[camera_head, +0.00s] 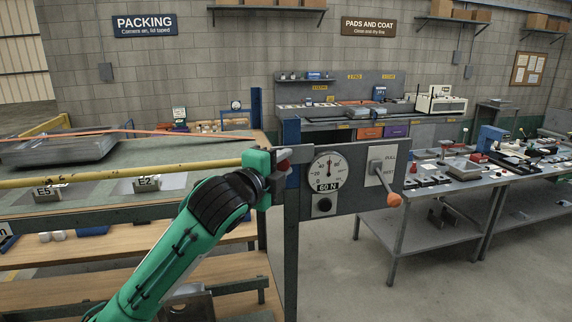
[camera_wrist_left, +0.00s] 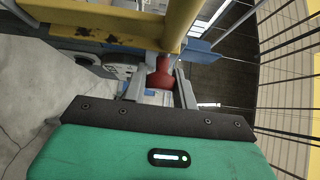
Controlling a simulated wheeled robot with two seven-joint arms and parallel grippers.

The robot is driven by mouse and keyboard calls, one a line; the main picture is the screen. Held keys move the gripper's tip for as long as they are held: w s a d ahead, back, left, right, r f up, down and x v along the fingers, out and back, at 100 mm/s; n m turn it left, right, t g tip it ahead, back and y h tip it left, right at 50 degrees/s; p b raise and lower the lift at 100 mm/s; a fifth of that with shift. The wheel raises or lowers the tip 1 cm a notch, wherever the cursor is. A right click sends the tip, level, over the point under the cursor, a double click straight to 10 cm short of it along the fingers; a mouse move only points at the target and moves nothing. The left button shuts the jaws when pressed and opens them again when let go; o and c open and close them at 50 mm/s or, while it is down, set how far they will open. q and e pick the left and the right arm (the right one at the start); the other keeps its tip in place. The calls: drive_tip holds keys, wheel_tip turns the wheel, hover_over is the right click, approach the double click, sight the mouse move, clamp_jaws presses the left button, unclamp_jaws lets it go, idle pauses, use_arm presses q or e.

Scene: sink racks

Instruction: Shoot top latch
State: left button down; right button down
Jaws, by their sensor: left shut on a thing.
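My left gripper (camera_head: 281,163) reaches in from the left at the end of the green arm. It is at the top of the frame post, beside the gauge panel (camera_head: 341,195). It is shut on a red knob (camera_head: 284,153), which I take to be the top latch's knob. In the left wrist view the red knob (camera_wrist_left: 160,77) shows between the gripper's fingers (camera_wrist_left: 160,92), below a yellow bar (camera_wrist_left: 150,22). The latch's bolt and its seat are hidden, so I cannot tell its position. My right gripper is not in view.
The gauge panel carries a round dial (camera_head: 327,169) above a "60 N" label and a lever with an orange knob (camera_head: 394,199). A yellow rail (camera_head: 120,174) crosses the bench at left, with blocks marked E5 and E2. Open floor lies below the panel at right.

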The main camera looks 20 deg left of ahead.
use_arm(q)
drive_tip(key=c, duration=1.3)
unclamp_jaws()
drive_tip(key=shift+a+f, duration=0.1)
drive_tip(key=shift+o, duration=0.9)
drive_tip(key=shift+s+a, duration=0.1)
drive_tip(key=shift+a, duration=0.1)
drive_tip(key=shift+s, duration=0.2)
drive_tip(key=s+a+b, duration=0.2)
drive_tip(key=s+b, duration=0.6)
drive_tip(key=s, duration=0.5)
drive_tip(key=shift+s+a+b, duration=0.15)
drive_tip(key=shift+a+b, duration=0.15)
drive_tip(key=shift+b, duration=0.05)
